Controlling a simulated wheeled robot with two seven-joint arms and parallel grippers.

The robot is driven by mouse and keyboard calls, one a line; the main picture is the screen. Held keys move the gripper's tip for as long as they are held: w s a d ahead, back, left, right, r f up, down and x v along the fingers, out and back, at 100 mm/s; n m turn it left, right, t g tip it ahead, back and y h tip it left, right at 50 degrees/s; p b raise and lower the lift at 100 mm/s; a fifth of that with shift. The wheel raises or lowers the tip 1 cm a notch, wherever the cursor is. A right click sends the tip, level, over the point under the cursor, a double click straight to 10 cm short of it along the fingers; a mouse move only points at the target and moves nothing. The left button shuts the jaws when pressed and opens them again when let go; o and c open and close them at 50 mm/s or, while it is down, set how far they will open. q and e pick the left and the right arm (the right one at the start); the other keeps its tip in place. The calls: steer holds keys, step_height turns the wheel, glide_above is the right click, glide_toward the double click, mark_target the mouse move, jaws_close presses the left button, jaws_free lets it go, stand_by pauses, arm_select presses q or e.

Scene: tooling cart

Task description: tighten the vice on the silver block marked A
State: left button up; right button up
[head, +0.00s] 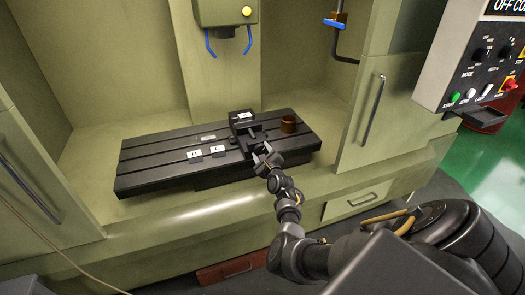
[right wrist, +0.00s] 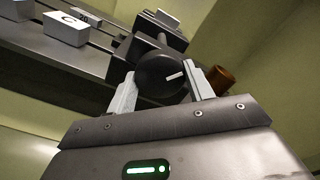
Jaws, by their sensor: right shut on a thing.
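The black vice (head: 241,122) stands on the slotted machine table, right of its middle. A white-marked block (head: 244,115) sits at its top, between the jaws as far as I can tell; its letter is too small to read surely. My right gripper (head: 262,152) is at the vice's near end. In the right wrist view, my right gripper (right wrist: 160,88) is shut on the round black vice knob (right wrist: 158,70), which has a white line on its face and lies between the two fingers. The vice body (right wrist: 160,27) shows behind it. My left gripper is not in view.
Blocks marked B (head: 195,155) and C (head: 217,150) lie left of the vice on the black table (head: 150,172), with another pale block (head: 208,137) behind. A copper-brown cylinder (head: 288,124) stands right of the vice. The machine head (head: 226,12) hangs above.

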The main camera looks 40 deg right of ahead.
steer(key=m+p, duration=0.3)
steer(key=m, duration=0.4)
steer(key=m+p, duration=0.2)
steer(key=m, duration=0.4)
steer(key=shift+a+m, duration=0.1)
steer(key=shift+m, duration=0.3)
steer(key=m, duration=0.2)
steer(key=shift+m+p, duration=0.3)
steer(key=shift+p, duration=0.1)
steer(key=m, duration=0.3)
steer(key=shift+m, duration=0.3)
steer(key=m, duration=0.4)
steer(key=shift+r, duration=0.1)
steer(key=shift+m, duration=1.3)
steer(key=shift+m, duration=0.3)
